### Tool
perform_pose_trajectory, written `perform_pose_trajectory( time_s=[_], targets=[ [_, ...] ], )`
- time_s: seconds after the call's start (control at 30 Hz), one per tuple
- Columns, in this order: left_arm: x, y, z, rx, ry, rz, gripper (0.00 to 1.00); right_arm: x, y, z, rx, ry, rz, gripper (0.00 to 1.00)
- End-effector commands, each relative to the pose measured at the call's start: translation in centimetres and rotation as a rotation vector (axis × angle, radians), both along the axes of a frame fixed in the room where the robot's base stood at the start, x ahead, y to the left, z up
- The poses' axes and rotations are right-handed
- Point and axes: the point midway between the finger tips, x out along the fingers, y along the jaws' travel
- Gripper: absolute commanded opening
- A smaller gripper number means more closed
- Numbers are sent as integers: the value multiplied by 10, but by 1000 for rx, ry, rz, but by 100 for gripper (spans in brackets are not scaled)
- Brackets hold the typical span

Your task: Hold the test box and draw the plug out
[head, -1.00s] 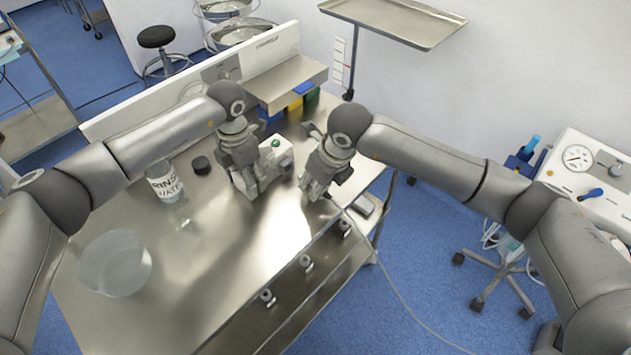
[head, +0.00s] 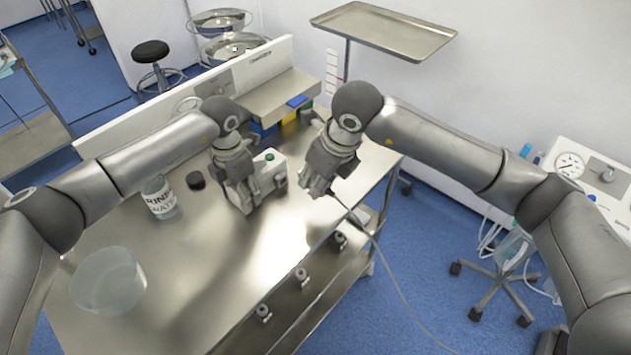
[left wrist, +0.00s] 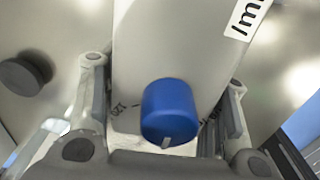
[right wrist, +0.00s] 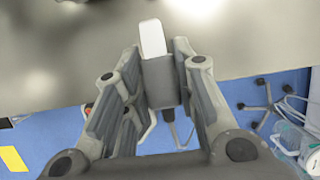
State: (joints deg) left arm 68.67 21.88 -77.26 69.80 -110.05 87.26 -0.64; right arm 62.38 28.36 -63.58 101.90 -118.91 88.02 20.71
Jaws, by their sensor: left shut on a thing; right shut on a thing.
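The test box (head: 272,174) is a pale box with a green button on top, standing on the steel table. My left gripper (head: 246,206) is shut on it, one finger on each side. In the left wrist view the box (left wrist: 160,40) shows a blue knob (left wrist: 168,112) between the fingers. My right gripper (head: 314,190) is shut on the plug, to the right of the box and apart from it. In the right wrist view the plug (right wrist: 161,82) is a grey block with a bare white end, clear of the box. Its cable (head: 385,265) trails down off the table.
A rinse water bottle (head: 160,198), a black cap (head: 195,180) and a clear bowl (head: 108,282) stand left on the table (head: 200,290). A raised shelf (head: 275,95) with coloured bins is behind. The table's right edge is close to my right gripper.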

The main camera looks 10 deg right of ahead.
Motion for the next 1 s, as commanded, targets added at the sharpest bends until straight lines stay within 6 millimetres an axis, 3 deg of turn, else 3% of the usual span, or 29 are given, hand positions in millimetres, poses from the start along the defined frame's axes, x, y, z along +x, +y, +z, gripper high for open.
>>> perform_pose_trajectory(
  time_s=[0.23,0.27,0.43,0.8,1.0],
  targets=[
    [0,0,1,0,-1,0,19,0,0,1,0,0,0,0],
    [0,0,1,0,-1,0,57,0,0,1,0,0,0,0],
    [0,0,0,-1,-1,0,78,0,0,1,0,0,0,0],
    [0,0,3,0,-1,0,78,0,0,1,0,0,0,0],
    [1,0,30,-2,-4,-1,78,0,0,1,0,0,0,0]
  ],
)
